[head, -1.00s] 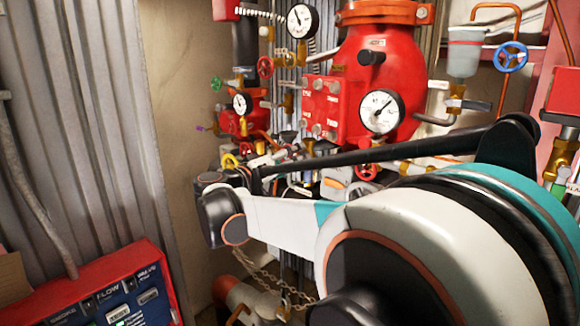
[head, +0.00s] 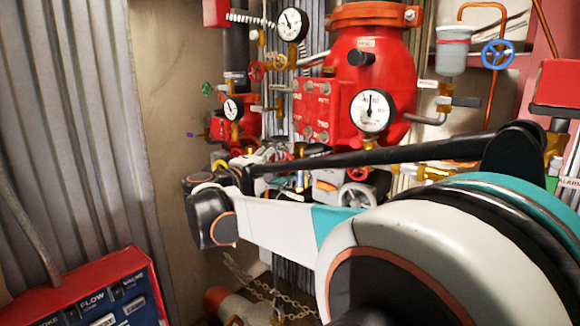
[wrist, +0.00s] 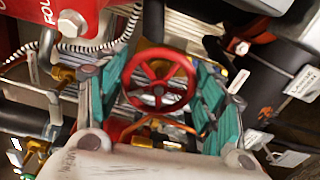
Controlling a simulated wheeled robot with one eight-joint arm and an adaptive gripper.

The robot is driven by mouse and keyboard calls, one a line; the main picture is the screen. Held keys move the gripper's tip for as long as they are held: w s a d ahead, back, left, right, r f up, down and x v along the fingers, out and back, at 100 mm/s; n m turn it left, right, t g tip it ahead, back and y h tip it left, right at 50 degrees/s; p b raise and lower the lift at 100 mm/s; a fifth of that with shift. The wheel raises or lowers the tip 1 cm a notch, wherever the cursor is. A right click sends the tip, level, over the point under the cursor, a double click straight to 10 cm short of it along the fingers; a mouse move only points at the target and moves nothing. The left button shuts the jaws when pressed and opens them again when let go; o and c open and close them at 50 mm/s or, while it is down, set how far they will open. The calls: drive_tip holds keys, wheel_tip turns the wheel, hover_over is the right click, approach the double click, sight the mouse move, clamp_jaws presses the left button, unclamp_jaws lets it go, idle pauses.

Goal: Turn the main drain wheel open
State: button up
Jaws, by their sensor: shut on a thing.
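A red spoked handwheel (wrist: 158,81) sits between the teal-padded fingers of my gripper (wrist: 160,92) in the wrist view. The finger pads flank its rim on the left and right, and my gripper is shut on it. The wheel's stem and valve body are partly hidden below it. In the head view my arm crosses the lower middle and the fingers are hard to make out among the pipework. I cannot read a label that names this wheel.
A large red riser valve (head: 370,65) with a pressure gauge (head: 372,110) stands behind my arm. A blue handwheel (head: 498,53) is at upper right. A red control panel (head: 95,290) is at lower left. Pipes and a chain crowd the space around the arm.

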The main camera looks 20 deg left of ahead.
drive_tip(key=n, duration=0.7)
drive_tip(key=shift+a+r+b, duration=0.1)
drive_tip(key=shift+r+b, duration=0.05)
drive_tip(key=shift+b, duration=0.25)
drive_tip(key=n, duration=0.4)
drive_tip(key=shift+a+n, duration=0.1)
drive_tip(key=shift+n, duration=1.6)
drive_tip(key=o, duration=1.1)
drive_tip(key=shift+w, duration=0.1)
drive_tip(key=shift+c, duration=0.2)
drive_tip(key=v, duration=1.2)
